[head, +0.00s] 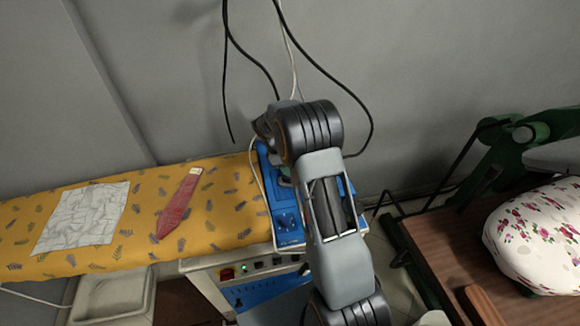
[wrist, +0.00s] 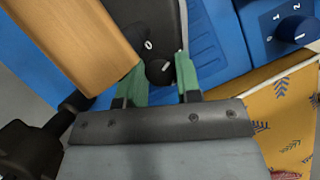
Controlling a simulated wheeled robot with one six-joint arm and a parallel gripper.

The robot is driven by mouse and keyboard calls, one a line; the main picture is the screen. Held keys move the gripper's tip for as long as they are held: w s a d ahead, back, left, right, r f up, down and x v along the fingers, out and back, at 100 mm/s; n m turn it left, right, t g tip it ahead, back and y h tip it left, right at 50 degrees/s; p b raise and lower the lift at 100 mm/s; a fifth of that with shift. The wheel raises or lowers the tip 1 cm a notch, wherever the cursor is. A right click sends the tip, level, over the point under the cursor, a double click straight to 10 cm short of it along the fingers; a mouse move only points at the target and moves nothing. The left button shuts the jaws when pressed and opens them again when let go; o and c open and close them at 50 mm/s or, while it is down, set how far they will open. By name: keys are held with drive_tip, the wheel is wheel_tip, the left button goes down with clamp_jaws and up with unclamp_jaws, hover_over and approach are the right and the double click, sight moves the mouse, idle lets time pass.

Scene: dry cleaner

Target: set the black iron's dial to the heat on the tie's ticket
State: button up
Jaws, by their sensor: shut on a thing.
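The black iron (wrist: 168,22) with its wooden handle (wrist: 80,38) fills the upper left of the wrist view. Its small black dial (wrist: 159,72) sits between the green fingers of my gripper (wrist: 161,62), which is shut on it. A white 0 mark shows just above the dial; the dial's pointer and other marks cannot be made out. In the head view my arm hides the gripper and most of the iron. The red tie (head: 180,206) lies on the yellow board, with a small pale ticket (head: 196,172) at its top end, too small to read.
The blue station (head: 287,222) under the iron has its own knob, marked 0, 1, 2 in the wrist view (wrist: 292,28). A crumpled white cloth (head: 82,216) lies on the patterned board (head: 225,205). Cables hang behind my arm. A floral press pad (head: 540,238) stands at right.

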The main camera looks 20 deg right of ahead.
drive_tip(key=shift+m, duration=0.3)
idle(0.4)
drive_tip(key=o, duration=0.9)
drive_tip(key=b+v, duration=0.1)
drive_tip(key=v, duration=1.3)
drive_tip(key=shift+w+f, duration=0.1)
